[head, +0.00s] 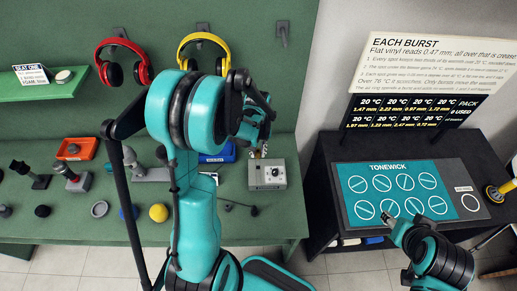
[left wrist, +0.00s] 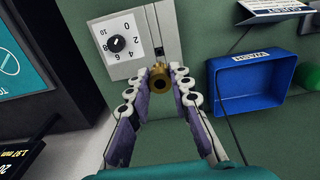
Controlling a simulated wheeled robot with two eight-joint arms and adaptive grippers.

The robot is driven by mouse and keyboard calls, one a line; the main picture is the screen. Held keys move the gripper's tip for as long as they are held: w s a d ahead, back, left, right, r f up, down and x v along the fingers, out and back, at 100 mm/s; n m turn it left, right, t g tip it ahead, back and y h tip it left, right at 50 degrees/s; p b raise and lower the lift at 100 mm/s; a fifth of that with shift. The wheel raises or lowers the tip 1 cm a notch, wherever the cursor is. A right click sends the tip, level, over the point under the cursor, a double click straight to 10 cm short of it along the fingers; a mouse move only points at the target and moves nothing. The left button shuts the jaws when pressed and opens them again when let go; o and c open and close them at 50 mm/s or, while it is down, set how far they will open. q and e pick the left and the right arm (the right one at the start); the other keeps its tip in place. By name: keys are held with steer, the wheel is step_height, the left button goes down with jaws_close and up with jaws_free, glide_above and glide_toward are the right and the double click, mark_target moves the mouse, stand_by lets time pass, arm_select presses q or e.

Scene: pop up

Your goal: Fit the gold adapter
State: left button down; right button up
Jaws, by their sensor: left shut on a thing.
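The gold adapter (left wrist: 188,86) is a small gold, ring-ended piece between the purple-padded fingertips of my left gripper (left wrist: 172,78) in the left wrist view. The left gripper is shut on it. In the head view my left gripper (head: 262,142) hangs just above the back of a grey box with a dial (head: 268,174). The box also shows in the left wrist view (left wrist: 112,57), with the adapter just off its edge; contact cannot be told. My right gripper (head: 390,221) is over the front of the dark side table; its fingers are too unclear to judge.
A blue tray marked WASH (left wrist: 249,83) lies right of the left gripper in the wrist view. Red (head: 123,63) and yellow (head: 204,55) headphones hang on the green wall. Several small tools and an orange tray (head: 77,149) are on the bench's left. A teal TONEWICK mat (head: 394,192) covers the side table.

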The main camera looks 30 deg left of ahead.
mark_target(258, 158)
arm_select(q)
steer(key=shift+w+f+b, duration=0.1)
steer(key=shift+f+b, duration=0.3)
steer(key=shift+f, duration=0.05)
steer(key=shift+f+b, duration=0.75)
step_height(258, 158, down, 2)
steer(key=shift+f+b, duration=0.2)
steer(key=shift+b, duration=0.9)
steer(key=shift+r, duration=0.15)
steer(key=shift+f+b, duration=0.2)
steer(key=shift+b, duration=0.1)
steer(key=shift+f+b, duration=1.65)
steer(key=shift+f, duration=0.2)
